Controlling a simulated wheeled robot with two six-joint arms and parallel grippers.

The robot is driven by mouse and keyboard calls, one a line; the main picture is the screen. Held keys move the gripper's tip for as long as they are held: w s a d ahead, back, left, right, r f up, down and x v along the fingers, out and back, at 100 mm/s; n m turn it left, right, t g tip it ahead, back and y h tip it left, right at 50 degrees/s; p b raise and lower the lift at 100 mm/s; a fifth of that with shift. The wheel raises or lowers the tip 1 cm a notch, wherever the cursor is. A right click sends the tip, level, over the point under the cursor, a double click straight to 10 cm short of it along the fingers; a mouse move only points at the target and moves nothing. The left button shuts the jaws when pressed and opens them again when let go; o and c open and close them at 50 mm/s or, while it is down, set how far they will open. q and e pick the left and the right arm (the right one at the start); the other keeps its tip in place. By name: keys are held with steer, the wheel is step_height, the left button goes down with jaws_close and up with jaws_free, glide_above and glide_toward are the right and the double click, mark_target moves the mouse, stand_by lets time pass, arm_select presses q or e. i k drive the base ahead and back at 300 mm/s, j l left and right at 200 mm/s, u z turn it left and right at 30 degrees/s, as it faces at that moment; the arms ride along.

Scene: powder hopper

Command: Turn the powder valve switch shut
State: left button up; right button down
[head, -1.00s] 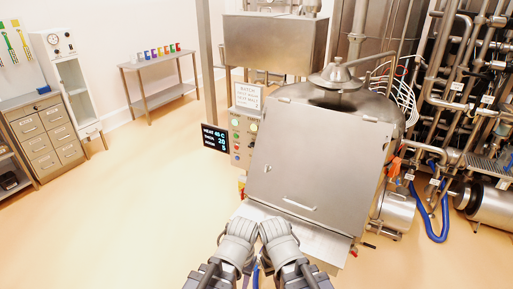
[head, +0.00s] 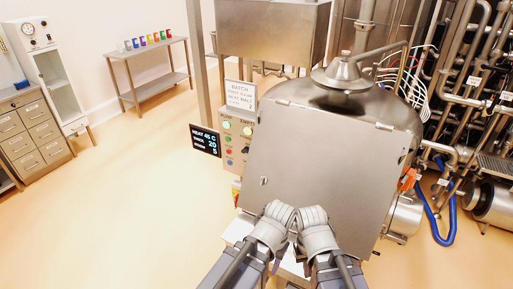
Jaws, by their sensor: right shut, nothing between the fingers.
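The control panel (head: 237,160) stands left of the large steel vessel, with lit green buttons, red buttons and a small dark switch (head: 246,149) partly cut off by the vessel's front plate. I cannot tell whether this is the powder valve switch, or its position. The steel hopper box (head: 272,28) is above the panel. My left gripper (head: 278,211) and right gripper (head: 313,213) are side by side in front of the plate's lower edge, well below and right of the panel. The right one is shut and empty. The left one's jaws cannot be made out.
The wide steel plate (head: 325,160) with a handle is directly ahead. A display (head: 205,141) and a batch sign (head: 240,97) are by the panel. A blue hose (head: 444,232) and pipes are at right. The floor at left is clear.

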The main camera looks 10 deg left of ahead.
mark_target(245, 150)
steer(key=i+j+z, duration=0.1)
steer(key=j+z, duration=0.15)
steer(key=j, duration=0.45)
steer(key=j+z, duration=0.3)
steer(key=j, duration=0.4)
